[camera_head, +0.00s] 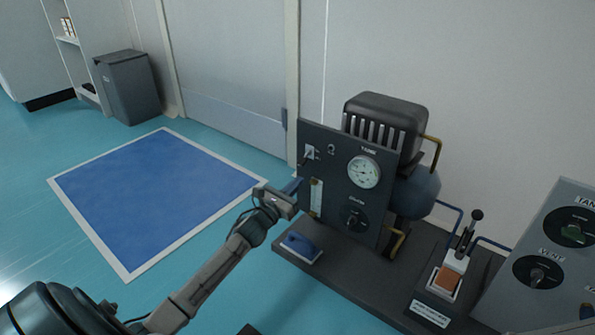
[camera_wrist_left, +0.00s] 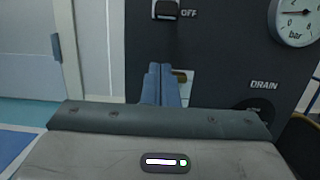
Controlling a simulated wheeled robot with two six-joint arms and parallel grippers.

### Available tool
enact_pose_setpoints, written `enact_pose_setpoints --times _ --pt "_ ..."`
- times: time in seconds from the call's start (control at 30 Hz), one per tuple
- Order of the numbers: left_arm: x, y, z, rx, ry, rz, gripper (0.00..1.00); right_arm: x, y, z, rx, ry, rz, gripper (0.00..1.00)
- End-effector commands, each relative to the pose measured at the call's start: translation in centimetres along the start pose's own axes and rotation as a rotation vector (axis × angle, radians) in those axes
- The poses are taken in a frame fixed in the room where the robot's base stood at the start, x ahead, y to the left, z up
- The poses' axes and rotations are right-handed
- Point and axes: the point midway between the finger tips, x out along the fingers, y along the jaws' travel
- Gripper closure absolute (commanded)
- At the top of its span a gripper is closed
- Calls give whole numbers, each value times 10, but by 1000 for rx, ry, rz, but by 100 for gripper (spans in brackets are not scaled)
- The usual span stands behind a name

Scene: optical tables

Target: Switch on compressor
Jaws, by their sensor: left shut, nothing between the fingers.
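The compressor has a dark upright panel (camera_head: 335,205) with a black ribbed motor (camera_head: 385,118) and a blue tank (camera_head: 416,192) behind it. A toggle switch (camera_head: 309,153) sits at the panel's upper left. In the left wrist view the switch (camera_wrist_left: 165,9) shows at the top edge, partly cut off, with the label OFF beside it. My left gripper (camera_head: 296,187) is shut and empty, to the left of the panel and lower than the switch. Its blue fingers (camera_wrist_left: 160,84) show below the switch, in front of a light plate (camera_wrist_left: 181,88). I cannot tell whether they touch the panel. My right gripper is not in view.
The panel bears a pressure gauge (camera_head: 364,172) and a DRAIN knob (camera_head: 354,218). A lever valve (camera_head: 463,243) and a grey control box (camera_head: 545,260) stand to the right. The blue floor mat (camera_head: 155,195) is clear.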

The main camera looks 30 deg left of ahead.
Motion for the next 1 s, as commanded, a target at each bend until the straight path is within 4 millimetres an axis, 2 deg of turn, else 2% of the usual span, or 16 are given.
enact_pose_setpoints --times 0.23,0.53,1.0 --pt "31 -1 3 -3 1 -1 100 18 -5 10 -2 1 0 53" --pt "18 -1 33 1 2 -3 100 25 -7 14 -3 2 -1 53" --pt "16 -1 37 -1 3 -2 100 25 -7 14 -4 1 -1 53"
